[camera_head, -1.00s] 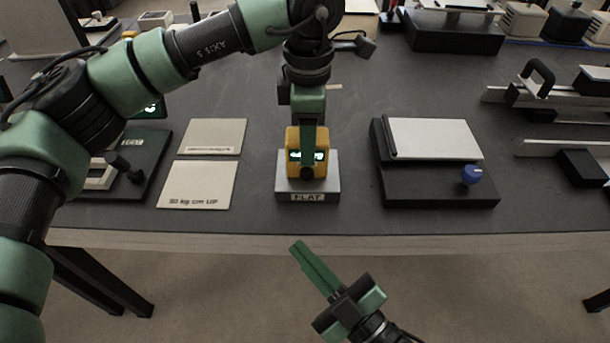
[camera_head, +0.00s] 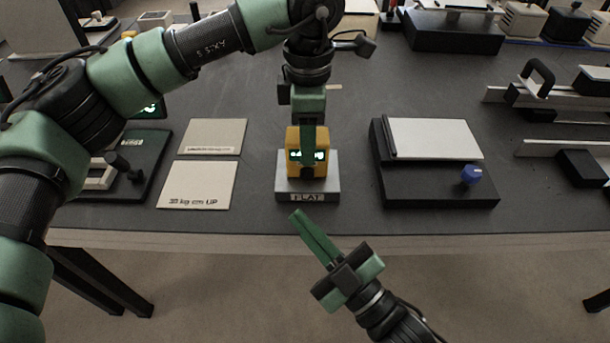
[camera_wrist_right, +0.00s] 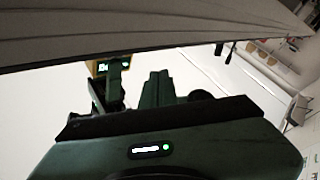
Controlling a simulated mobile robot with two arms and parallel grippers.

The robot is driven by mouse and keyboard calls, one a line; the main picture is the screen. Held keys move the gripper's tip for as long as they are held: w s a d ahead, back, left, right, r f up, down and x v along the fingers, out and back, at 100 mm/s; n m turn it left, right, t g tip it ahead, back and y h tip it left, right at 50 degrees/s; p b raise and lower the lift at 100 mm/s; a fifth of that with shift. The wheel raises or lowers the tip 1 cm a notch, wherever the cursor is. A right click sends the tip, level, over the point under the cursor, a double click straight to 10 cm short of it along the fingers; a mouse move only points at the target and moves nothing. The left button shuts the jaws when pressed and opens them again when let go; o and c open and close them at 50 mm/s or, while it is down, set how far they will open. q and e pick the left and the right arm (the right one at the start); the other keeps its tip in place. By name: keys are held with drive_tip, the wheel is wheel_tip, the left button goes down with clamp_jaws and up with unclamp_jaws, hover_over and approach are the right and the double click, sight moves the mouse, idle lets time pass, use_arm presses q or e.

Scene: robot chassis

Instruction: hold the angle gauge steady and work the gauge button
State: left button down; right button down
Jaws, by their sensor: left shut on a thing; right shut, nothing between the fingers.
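The angle gauge (camera_head: 321,167) is a small yellow box with a lit green display. It sits on a grey block marked FLAT (camera_head: 327,187) near the table's front edge. My left gripper (camera_head: 308,160) comes down from above and is shut on the gauge, its finger hiding part of the display. A dark round spot shows low on the gauge's front; I cannot tell if it is the button. My right gripper (camera_head: 297,216) is shut and empty, in front of and below the block, apart from it. The gauge also shows in the right wrist view (camera_wrist_right: 96,69), partly hidden.
Two beige plates (camera_head: 198,186) lie left of the block. A black stand with a pale plate (camera_head: 435,139) and a blue knob (camera_head: 471,174) stands to the right. Rails and a handled block lie further right. The table's front edge (camera_head: 420,240) is clear.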

sight(307, 174)
drive_tip(key=shift+w, duration=2.2)
drive_tip(key=shift+w, duration=0.15)
drive_tip(key=shift+w, duration=0.15)
idle(0.3)
